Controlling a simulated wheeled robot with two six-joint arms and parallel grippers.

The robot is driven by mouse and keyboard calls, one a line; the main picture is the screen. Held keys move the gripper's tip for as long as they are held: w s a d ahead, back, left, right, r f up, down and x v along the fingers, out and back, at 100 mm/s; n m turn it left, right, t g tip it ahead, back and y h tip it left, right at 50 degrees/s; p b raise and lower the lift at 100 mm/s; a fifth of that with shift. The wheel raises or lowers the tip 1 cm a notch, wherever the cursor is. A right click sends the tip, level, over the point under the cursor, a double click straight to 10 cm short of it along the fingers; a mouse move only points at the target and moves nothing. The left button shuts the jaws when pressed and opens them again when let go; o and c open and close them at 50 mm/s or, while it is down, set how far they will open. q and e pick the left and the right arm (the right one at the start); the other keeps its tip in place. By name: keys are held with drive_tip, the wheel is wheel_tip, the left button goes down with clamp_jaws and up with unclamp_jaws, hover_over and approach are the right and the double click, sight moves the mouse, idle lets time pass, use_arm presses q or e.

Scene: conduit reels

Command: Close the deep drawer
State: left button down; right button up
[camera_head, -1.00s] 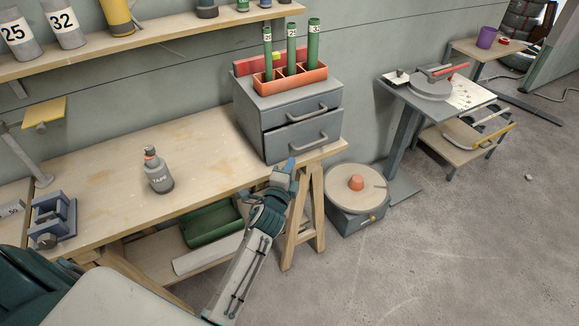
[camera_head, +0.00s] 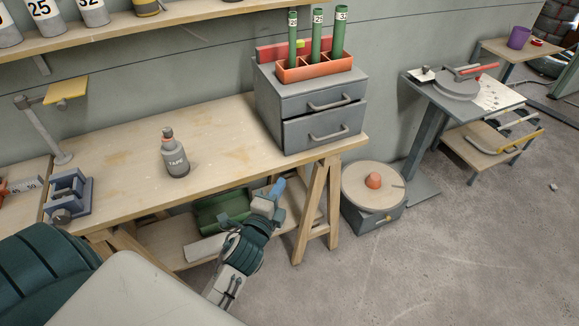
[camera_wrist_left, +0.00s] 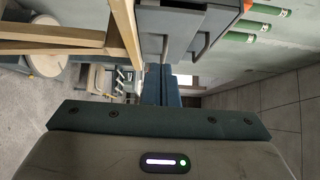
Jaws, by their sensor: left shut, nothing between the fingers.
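The grey drawer cabinet (camera_head: 268,105) stands at the right end of the workbench. It has an upper drawer (camera_head: 322,101) and a taller lower drawer (camera_head: 325,127), each with a bar handle. In the left wrist view the shut fingers (camera_wrist_left: 161,85) point towards the cabinet's drawer fronts (camera_wrist_left: 178,35), seen sideways. My right gripper is not in view.
The wooden workbench (camera_head: 225,140) holds a tape bottle (camera_head: 175,155) and a blue vise (camera_head: 70,193). Its trestle leg (camera_head: 318,215) stands right of my gripper. A green bin (camera_head: 222,206) lies beneath.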

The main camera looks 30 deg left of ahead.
use_arm(q)
drive_tip(key=w+a, duration=0.1)
drive_tip(key=w, duration=0.2)
drive_tip(key=w+a+p, duration=0.1)
drive_tip(key=w, duration=0.3)
drive_tip(key=w+a+p, duration=0.1)
drive_tip(key=w+a, duration=0.1)
drive_tip(key=w, duration=0.2)
drive_tip(key=shift+r, duration=0.1)
drive_tip(key=shift+w+a, duration=0.3)
drive_tip(key=shift+a, duration=0.15)
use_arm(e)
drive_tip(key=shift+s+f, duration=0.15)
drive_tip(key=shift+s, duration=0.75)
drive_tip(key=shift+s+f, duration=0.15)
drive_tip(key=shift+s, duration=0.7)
use_arm(q)
drive_tip(key=shift+w+a, duration=0.75)
drive_tip(key=shift+a, duration=0.25)
drive_tip(key=shift+d+r, duration=0.1)
